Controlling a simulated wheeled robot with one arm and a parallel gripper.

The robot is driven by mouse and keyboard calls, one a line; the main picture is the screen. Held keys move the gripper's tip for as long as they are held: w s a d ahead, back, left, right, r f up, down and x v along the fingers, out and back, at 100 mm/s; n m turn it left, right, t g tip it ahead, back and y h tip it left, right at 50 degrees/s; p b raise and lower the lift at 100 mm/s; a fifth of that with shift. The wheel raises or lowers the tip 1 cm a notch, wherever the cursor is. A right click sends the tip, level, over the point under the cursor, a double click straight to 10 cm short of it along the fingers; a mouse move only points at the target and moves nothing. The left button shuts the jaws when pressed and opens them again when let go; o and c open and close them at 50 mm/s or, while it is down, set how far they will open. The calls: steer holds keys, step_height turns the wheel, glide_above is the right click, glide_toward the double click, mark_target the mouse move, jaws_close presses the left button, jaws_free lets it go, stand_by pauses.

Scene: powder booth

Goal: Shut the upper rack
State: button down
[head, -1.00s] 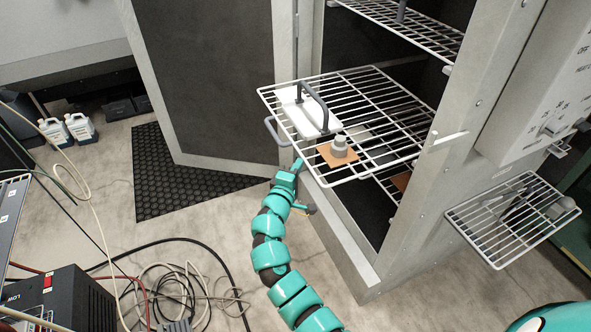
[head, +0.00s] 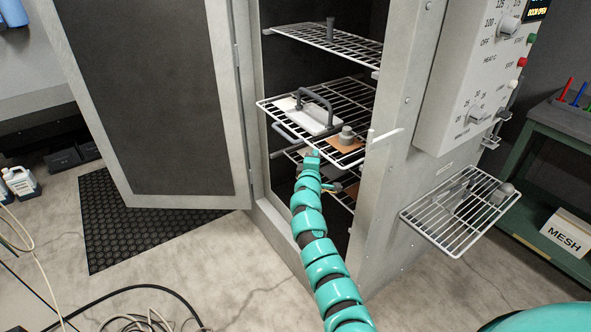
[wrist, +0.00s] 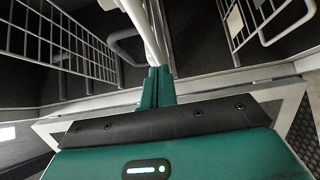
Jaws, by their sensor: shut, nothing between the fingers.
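The wire rack (head: 268,106) with the white block and the orange square on it sits in the cabinet opening, in the head view. Its front edge is close to the front frame; I cannot tell whether it is fully in. A grey handle (head: 284,131) hangs at its front. My gripper (head: 312,155) is shut and empty, at the rack's front edge just below the orange square. In the wrist view its closed fingertips (wrist: 158,72) meet or nearly meet a white bar (wrist: 145,30); contact is unclear. Another wire rack (head: 315,38) lies higher in the cabinet.
The cabinet door (head: 150,100) stands open at the left. A lower rack (head: 345,200) is partly hidden behind my arm. A white lever (head: 385,135) sticks out at the right post. A side shelf (head: 450,225) juts out at right. Cables lie on the floor.

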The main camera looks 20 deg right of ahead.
mark_target(331, 150)
steer(key=d, duration=0.2)
steer(key=w+d+b, duration=0.1)
steer(key=d, duration=0.1)
steer(key=w+d, duration=0.1)
steer(key=d, duration=0.1)
steer(key=shift+d, duration=0.3)
steer(key=shift+a, duration=0.15)
